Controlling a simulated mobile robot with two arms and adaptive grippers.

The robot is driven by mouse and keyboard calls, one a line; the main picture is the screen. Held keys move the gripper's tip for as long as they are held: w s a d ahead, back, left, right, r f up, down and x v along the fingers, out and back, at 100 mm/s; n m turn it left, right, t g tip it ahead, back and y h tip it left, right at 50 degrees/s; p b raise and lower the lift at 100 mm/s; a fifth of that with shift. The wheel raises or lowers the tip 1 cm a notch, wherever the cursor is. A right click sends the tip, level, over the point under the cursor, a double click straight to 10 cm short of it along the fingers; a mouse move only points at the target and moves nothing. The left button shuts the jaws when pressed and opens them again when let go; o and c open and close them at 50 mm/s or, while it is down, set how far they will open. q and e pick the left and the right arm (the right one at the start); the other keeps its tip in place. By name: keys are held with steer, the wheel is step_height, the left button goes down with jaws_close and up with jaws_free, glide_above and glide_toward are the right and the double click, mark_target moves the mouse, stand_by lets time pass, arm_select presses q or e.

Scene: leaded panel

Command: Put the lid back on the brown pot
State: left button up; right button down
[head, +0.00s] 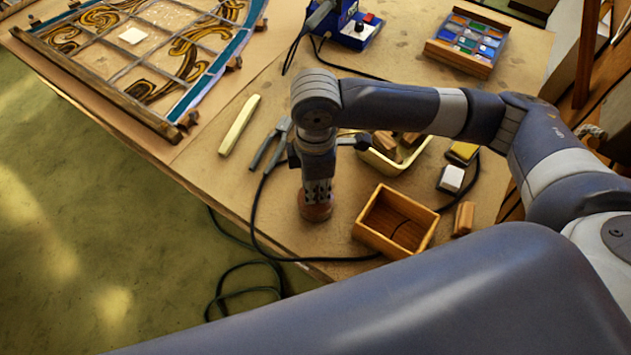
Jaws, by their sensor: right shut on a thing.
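The brown pot (316,212) is a small round reddish-brown vessel near the front edge of the workbench. My right gripper (318,192) points straight down directly over it, with its fingers closed at the pot's top. It appears shut on the lid, which is mostly hidden by the fingers. I cannot tell whether the lid touches the pot's rim or is slightly above it. My left gripper is not in view.
An open wooden box (362,234) stands just right of the pot. Pliers (268,148) and a black cable (256,215) lie to its left. The leaded panel (110,62) fills the back left.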

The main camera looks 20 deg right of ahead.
stand_by(0.4)
steer(key=c, duration=1.4)
jaws_free()
steer(key=shift+o, duration=0.2)
steer(key=o, duration=0.5)
step_height(320, 180, up, 7)
steer(key=p, duration=0.9)
